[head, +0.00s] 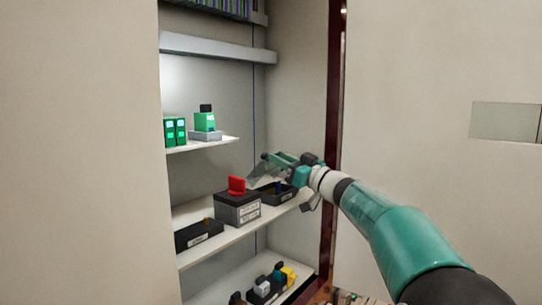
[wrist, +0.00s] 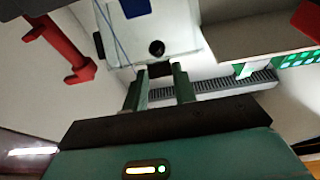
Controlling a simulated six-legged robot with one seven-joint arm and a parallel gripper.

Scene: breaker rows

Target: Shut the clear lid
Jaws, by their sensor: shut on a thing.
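The clear lid (head: 264,177) looks like a pale grey, see-through panel, tilted up over the middle shelf. It stands by a black open box (head: 289,192) with a small blue part inside. My gripper (head: 270,160) is at the lid's upper edge. In the wrist view my gripper (wrist: 160,72) has its two green fingers shut on a small dark piece between the tips, at the edge of a pale panel (wrist: 178,38). That piece seems to be the lid's edge or tab. The gripper hides part of the lid in the head view.
A grey box (head: 237,211) with a red lever (head: 237,185) stands just left of the lid. A low black box (head: 198,235) sits further left. Green blocks (head: 175,131) are on the shelf above, and small parts (head: 268,285) below. A dark red cabinet edge (head: 335,110) is at right.

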